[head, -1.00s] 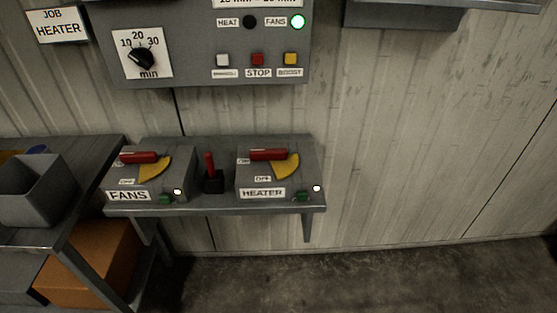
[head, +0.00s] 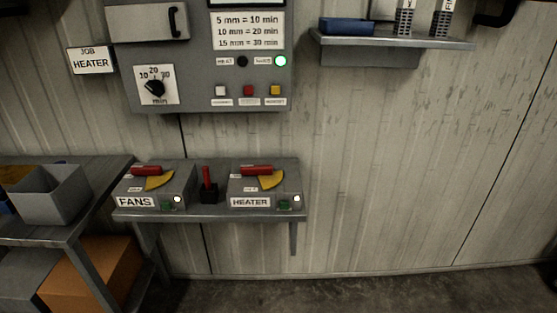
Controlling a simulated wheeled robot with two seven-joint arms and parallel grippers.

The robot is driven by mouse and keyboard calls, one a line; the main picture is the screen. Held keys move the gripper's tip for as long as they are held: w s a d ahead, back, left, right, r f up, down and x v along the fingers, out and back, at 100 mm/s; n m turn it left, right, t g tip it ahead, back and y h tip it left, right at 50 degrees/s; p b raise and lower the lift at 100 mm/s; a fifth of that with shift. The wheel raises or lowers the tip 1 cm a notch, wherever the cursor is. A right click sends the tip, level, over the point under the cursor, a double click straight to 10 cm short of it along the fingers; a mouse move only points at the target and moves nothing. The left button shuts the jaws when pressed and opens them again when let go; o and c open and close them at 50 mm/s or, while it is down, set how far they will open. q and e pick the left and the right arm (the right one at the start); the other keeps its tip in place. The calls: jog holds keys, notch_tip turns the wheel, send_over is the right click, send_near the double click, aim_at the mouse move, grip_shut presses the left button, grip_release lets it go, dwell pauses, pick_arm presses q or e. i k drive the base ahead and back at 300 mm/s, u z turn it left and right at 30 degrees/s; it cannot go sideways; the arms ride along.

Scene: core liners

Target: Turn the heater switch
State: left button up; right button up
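The heater switch box (head: 262,188) is a grey box labelled HEATER, at the right end of a small wall shelf. Its red handle (head: 257,170) lies roughly level across the top, over a yellow quarter plate (head: 271,181). A white lamp (head: 297,199) glows at its lower right corner. The similar FANS switch box (head: 152,188) stands to its left, with its own red handle (head: 146,170) lying level and a lit white lamp. Neither of my grippers is in the head view.
A small red lever (head: 207,178) stands upright between the boxes. A table (head: 106,172) with a grey bin (head: 50,196) is at left. Floor at right is clear.

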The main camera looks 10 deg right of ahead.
aim_at(269, 179)
jog(key=u, duration=0.1)
jog(key=i, duration=0.95)
jog(key=u, duration=0.6)
